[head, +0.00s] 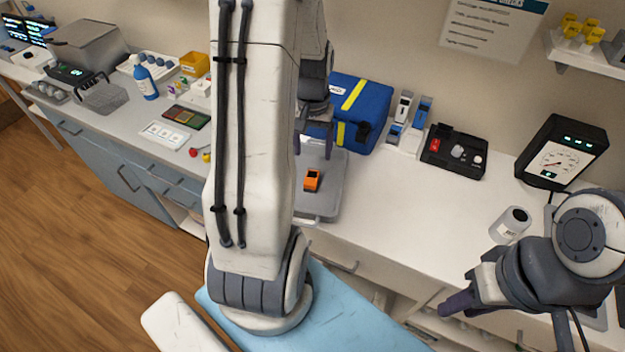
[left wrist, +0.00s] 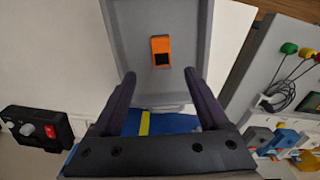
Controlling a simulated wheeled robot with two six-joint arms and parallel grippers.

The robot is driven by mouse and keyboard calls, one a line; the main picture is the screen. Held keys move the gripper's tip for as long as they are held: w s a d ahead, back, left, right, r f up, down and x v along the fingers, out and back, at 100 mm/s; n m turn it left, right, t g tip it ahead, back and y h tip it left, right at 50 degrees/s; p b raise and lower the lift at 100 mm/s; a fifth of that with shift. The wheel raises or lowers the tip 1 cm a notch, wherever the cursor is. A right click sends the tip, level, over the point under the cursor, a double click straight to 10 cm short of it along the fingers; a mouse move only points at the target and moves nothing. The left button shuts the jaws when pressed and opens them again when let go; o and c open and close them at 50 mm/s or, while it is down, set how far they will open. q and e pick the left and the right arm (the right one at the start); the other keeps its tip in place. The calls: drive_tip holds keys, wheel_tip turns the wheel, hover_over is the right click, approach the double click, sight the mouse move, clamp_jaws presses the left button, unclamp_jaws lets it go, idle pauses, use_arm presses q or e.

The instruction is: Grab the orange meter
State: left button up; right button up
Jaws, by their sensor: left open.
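The orange meter (head: 312,180) is a small orange block with a dark screen. It lies on a grey tray (head: 322,203) on the counter. In the left wrist view the meter (left wrist: 160,50) shows ahead of the fingertips, roughly centred between them, on the tray (left wrist: 196,30). My left gripper (left wrist: 160,78) is open and empty, with both dark fingers apart. In the head view my left arm hides part of the tray and most of that gripper. My right gripper (head: 445,308) hangs low at the right, in front of the counter; its jaw opening does not show clearly.
A blue case with a yellow stripe (head: 361,110) stands behind the tray. The counter between tray and bottle is clear.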

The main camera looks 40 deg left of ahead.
sight(311, 176)
use_arm(q)
wheel_tip(311, 176, down, 9)
drive_tip(key=shift+s+a+f+p, duration=0.15)
drive_tip(key=shift+f+p, duration=0.05)
drive_tip(key=shift+p, duration=0.45)
clamp_jaws()
